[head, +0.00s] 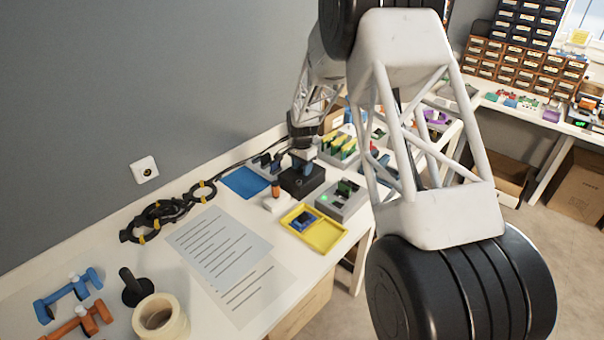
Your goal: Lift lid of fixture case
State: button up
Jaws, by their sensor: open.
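My gripper (302,157) is small and far off in the head view, at the end of my arm near the back wall. It points down, just above or at a black box (301,181) on the white table. The jaws are open. I cannot tell whether the fingers touch the box. The black box may be the fixture case; its lid edge is too small to make out. A grey fixture (338,205) with a green light and an upright green board stands to its right and nearer.
A yellow tray (325,238) holding a blue part, a blue mat (244,182), printed sheets (219,244), coiled black cable (155,220) and a tape roll (160,318) lie on the table. Slotted green and yellow boards (342,147) stand behind. My arm hides the table's right part.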

jog(key=shift+c, duration=0.3)
grip_shut()
dwell(0.3)
